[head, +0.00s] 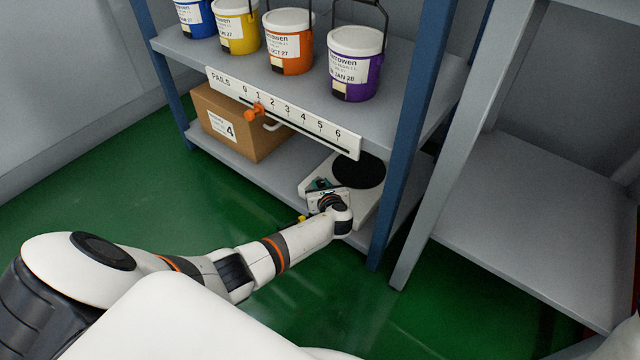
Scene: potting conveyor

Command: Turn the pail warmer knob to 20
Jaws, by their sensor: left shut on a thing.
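The pail warmer (366,206) is a low white unit with a round black plate on top, on the lower shelf at its right end. My left arm reaches in from the left, and my left gripper (320,187) is at the warmer's front left part. It is shut on the knob there. The gripper and wrist hide the knob, so its pointer and the dial numbers cannot be read. My right gripper is not in view.
A cardboard box (232,128) marked 4 stands on the lower shelf, left of the warmer. The upper shelf above holds several lidded pails and a numbered rail (325,131) with an orange slider (256,111). A blue post (405,145) stands close right of the warmer.

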